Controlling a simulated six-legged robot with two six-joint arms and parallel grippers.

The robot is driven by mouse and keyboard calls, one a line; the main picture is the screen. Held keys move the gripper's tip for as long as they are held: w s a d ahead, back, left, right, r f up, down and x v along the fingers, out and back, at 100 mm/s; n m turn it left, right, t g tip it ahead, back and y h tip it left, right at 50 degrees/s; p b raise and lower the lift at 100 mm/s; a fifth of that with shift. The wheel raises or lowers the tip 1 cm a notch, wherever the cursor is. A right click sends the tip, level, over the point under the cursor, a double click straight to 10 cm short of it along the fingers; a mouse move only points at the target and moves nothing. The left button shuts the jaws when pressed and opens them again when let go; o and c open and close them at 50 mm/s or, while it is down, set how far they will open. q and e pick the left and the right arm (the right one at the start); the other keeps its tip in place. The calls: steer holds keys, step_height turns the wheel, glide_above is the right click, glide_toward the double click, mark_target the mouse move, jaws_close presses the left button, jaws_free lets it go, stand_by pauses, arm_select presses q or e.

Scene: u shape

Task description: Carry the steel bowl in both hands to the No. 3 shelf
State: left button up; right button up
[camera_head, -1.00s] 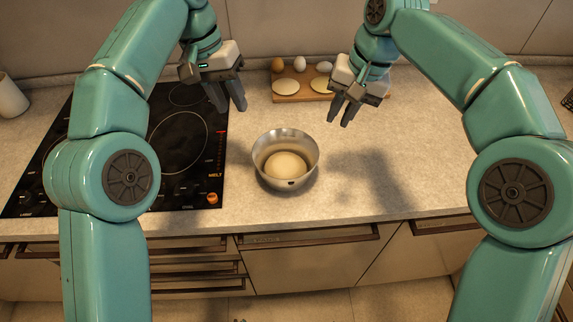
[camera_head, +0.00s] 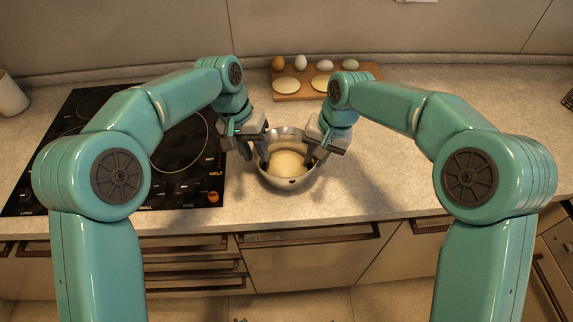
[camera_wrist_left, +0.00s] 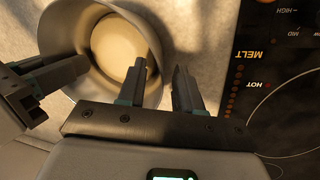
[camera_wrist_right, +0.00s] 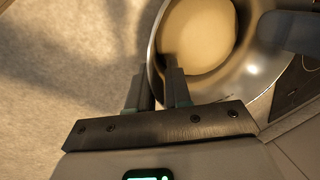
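The steel bowl (camera_head: 290,182) stands upright on the counter, right of the hob, with a pale round mass of dough (camera_head: 286,162) inside. My left gripper (camera_head: 254,157) is at the bowl's left rim. In the left wrist view its fingers (camera_wrist_left: 160,75) are apart, one inside the bowl (camera_wrist_left: 60,35) and one outside. My right gripper (camera_head: 316,158) is at the right rim. In the right wrist view its fingers (camera_wrist_right: 158,75) are apart, one on each side of the bowl's wall (camera_wrist_right: 158,50). Contact with the wall is unclear. No No. 3 shelf is identifiable.
A black hob (camera_head: 185,170) lies to the left. A wooden board (camera_head: 355,75) with eggs and flat dough rounds lies behind the bowl. A white cup (camera_head: 12,97) stands far left. Drawers and cabinet fronts (camera_head: 310,265) are below.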

arm_select(q)
steer(key=shift+f, duration=0.35)
arm_select(e)
steer(key=shift+a+f, duration=0.1)
steer(key=shift+f, duration=0.2)
arm_select(q)
steer(key=shift+s+r, duration=0.1)
jaws_close()
arm_select(e)
jaws_close()
arm_select(q)
steer(key=shift+d, duration=0.15)
arm_select(e)
steer(key=shift+w+r, duration=0.1)
stand_by(0.4)
